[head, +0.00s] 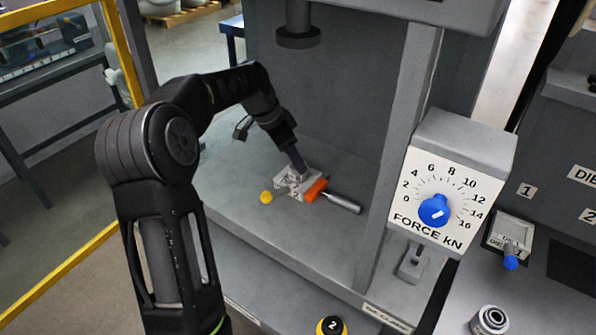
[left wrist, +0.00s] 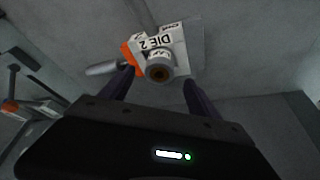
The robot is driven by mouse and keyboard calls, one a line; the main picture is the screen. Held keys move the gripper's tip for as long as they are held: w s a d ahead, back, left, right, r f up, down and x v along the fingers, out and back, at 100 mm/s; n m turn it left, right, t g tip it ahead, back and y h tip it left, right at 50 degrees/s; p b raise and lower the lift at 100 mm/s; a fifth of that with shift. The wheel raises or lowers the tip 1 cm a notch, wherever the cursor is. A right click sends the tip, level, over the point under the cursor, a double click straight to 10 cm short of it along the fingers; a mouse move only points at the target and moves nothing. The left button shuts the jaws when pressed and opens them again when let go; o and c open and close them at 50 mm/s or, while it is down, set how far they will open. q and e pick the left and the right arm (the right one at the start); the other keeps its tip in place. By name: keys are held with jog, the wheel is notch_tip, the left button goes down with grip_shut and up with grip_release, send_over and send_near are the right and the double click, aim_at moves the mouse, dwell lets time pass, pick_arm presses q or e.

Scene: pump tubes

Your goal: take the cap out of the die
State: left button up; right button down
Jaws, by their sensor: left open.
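The die (head: 286,184), a pale block, sits on the grey press bed; it reads DIE 2 in the left wrist view (left wrist: 180,42). A short round grey piece with a brown centre, which looks like the cap (left wrist: 159,70), stands at the die's near side in that view. In the head view the gripper mostly hides it. My left gripper (head: 298,165) points down over the die. In the left wrist view its open fingers (left wrist: 158,80) lie either side of the round piece, with visible gaps; contact is not seen. My right gripper is not in view.
An orange part (head: 316,190) with a silver rod (head: 344,203) sticks out of the die's right side. A yellow knob (head: 266,197) is at its left. The press ram (head: 298,38) hangs above. A press column (head: 400,150) and force dial (head: 434,210) stand right. The bed's left is clear.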

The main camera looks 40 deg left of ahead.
aim_at(294, 176)
pick_arm(q)
jog(key=p+x, duration=0.1)
jog(key=x, duration=0.3)
jog(key=shift+f, duration=0.25)
jog(key=shift+d, duration=0.1)
grip_shut()
dwell(0.8)
jog(key=shift+r, duration=0.1)
